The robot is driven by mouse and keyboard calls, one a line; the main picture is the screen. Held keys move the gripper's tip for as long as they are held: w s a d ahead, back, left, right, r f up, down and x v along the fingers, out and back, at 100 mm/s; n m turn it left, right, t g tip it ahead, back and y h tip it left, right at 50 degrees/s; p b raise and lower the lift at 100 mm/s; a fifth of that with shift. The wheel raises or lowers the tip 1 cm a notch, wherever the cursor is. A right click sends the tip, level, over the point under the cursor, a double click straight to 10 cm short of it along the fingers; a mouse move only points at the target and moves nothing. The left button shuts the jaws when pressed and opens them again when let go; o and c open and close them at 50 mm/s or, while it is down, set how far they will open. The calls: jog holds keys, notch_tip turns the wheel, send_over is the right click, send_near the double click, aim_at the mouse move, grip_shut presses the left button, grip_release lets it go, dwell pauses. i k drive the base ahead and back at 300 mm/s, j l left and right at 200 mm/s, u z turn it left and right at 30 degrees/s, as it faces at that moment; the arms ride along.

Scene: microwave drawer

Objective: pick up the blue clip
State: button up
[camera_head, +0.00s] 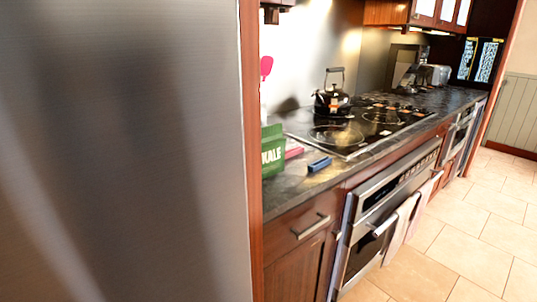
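A small blue clip (319,164) lies on the dark stone countertop (285,188), near its front edge and just left of the cooktop's near corner. It stands apart from the green package beside it. My gripper is not in view, so its state does not show.
A large steel surface (125,150) fills the left side. A green package (273,150) and a red item (293,150) stand left of the clip. A kettle (332,98) sits on the cooktop (350,135). An oven (385,205) with hanging towels is below. Tiled floor (450,225) is clear at right.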

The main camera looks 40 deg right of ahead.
aim_at(312, 168)
jog(key=u, duration=0.4)
jog(key=i+l+u, duration=0.1)
jog(key=l+u, duration=0.85)
jog(key=l, duration=0.15)
jog(key=k, duration=0.05)
